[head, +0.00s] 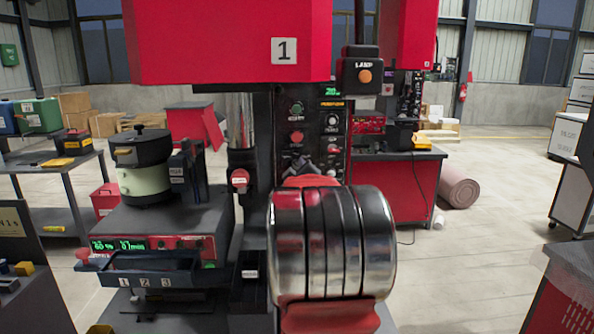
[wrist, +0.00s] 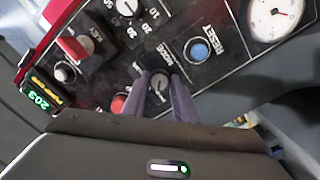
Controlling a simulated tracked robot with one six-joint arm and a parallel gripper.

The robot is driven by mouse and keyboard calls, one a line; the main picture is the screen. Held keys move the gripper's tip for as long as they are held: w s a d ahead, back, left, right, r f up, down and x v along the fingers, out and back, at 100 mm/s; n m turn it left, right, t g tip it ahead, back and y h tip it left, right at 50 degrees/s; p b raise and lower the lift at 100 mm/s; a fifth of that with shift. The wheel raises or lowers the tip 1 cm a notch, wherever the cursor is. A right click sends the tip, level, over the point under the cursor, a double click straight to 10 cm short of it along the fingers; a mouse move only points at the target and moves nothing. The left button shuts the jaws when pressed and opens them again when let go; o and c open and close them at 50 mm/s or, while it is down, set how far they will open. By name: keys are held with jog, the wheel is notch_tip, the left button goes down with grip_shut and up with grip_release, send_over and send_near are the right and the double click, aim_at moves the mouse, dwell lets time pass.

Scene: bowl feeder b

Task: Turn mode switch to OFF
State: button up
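The mode switch (wrist: 158,82) is a dark round knob with a pale spot, under the word MODE on the black control panel in the wrist view. My gripper (wrist: 160,86) has its two grey fingers apart, one on each side of the knob. Whether either finger touches it, I cannot tell. The switch's pointer position and most of its labels are hidden or too small to read. In the head view the control panel (head: 334,99) stands on the red machine marked 1, and my arm covers its lower part.
Near the switch are a blue reset button (wrist: 199,50), a red button (wrist: 119,104), a red-handled key switch (wrist: 74,47), a numbered dial (wrist: 127,8) and a round gauge (wrist: 273,16).

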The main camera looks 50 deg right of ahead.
jog(key=shift+a+f, duration=0.1)
jog(key=c, duration=0.5)
jog(key=shift+o, duration=0.2)
jog(key=shift+m, duration=0.3)
jog(key=m, duration=0.8)
jog(key=shift+y, duration=0.3)
jog(key=o, duration=1.1)
jog(key=shift+c, duration=0.2)
